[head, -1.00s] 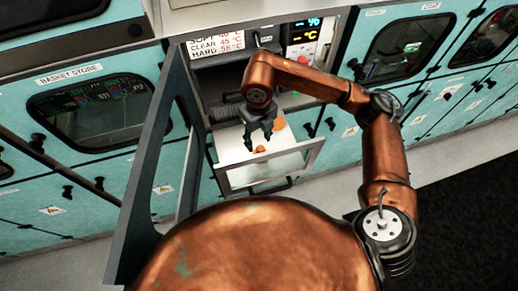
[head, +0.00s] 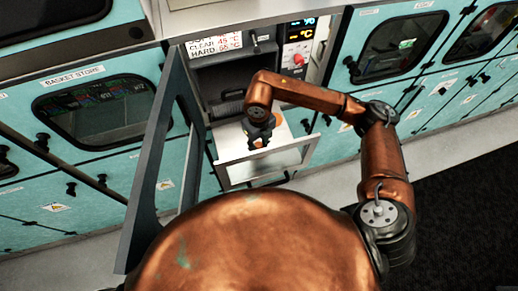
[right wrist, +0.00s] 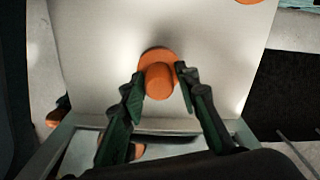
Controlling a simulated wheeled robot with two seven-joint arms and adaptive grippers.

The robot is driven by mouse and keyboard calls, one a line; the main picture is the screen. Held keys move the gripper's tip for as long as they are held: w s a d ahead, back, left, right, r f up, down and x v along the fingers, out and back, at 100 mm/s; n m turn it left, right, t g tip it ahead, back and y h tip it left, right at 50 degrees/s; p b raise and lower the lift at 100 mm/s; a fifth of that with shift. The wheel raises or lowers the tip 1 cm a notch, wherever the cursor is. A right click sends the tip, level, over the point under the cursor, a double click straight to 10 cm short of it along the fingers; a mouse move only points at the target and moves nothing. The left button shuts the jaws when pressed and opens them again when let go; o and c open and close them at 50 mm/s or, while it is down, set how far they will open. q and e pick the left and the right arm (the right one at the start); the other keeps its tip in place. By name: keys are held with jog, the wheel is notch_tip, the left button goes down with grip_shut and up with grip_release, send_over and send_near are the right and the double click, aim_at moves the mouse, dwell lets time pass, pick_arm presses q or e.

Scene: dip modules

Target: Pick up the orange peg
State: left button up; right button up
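The orange peg (right wrist: 160,82) shows in the right wrist view, a round knob on a wider round flange, on the pale tray surface (right wrist: 95,60). My right gripper (right wrist: 159,72) is open, with one finger on each side of the peg. Small gaps seem to show between the fingers and the knob. In the head view my right gripper (head: 260,140) is low over the pulled-out drawer (head: 235,147) and largely hides the peg. My left gripper is not in view.
Another orange piece (head: 278,117) lies farther back in the drawer; its edge also shows at the top of the right wrist view (right wrist: 248,1). The drawer has a clear front panel (head: 265,167). A grey open door (head: 158,165) stands left of it.

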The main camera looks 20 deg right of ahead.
grip_shut()
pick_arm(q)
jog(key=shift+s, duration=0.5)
